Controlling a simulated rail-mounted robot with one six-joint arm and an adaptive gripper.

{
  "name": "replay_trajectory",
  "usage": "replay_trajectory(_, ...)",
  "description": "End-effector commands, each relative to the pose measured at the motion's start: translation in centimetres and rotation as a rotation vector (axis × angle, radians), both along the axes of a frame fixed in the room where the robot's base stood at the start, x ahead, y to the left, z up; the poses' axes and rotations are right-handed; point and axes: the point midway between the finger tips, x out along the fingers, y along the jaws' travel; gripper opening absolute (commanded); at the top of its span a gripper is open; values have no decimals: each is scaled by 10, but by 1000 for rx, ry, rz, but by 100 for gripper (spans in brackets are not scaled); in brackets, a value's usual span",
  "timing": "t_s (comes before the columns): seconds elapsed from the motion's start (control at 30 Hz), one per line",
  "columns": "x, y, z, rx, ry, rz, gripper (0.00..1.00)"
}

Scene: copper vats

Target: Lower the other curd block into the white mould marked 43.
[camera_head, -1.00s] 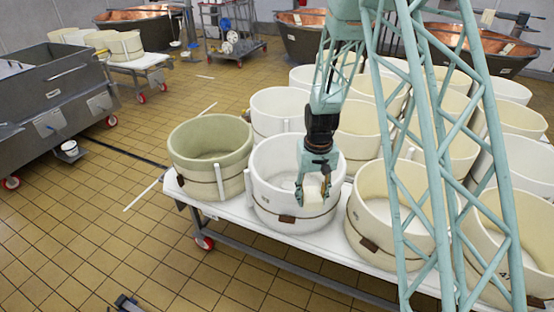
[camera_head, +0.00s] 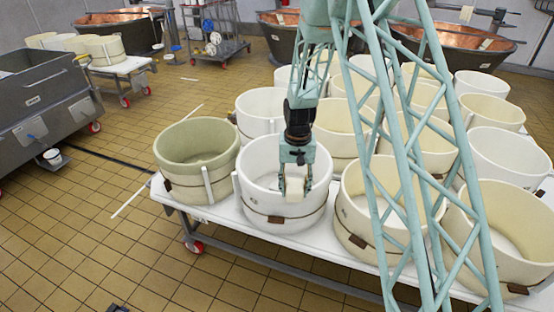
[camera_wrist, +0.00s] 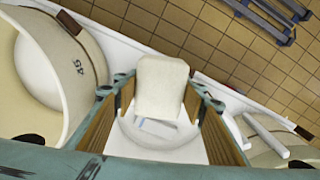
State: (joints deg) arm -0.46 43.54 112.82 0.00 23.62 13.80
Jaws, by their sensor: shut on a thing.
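My gripper (camera_head: 296,188) is shut on a pale, squarish curd block (camera_head: 297,181), which also shows between the finger pads in the wrist view (camera_wrist: 162,85). The gripper points down over the white mould (camera_head: 257,192) in the front row. The block appears within the outline of its opening; its height above the mould floor is unclear. In the wrist view a pale round surface lies below the block, with a small whitish patch on it. The number on this mould cannot be read.
A greenish mould (camera_head: 196,150) stands left of the white mould. A cream mould (camera_head: 352,215) stands close on the right; the wrist view shows one marked 45 (camera_wrist: 75,70). More moulds crowd the white table (camera_head: 225,212) behind. Tiled floor is open at front left.

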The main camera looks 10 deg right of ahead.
Motion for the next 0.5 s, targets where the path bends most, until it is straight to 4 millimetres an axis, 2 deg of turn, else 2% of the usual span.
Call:
replay_trajectory(0.1, 22, 3, 1, 1, -2, -103, 23)
replay_trajectory(0.5, 88, 13, 0, 1, -1, -475, 23)
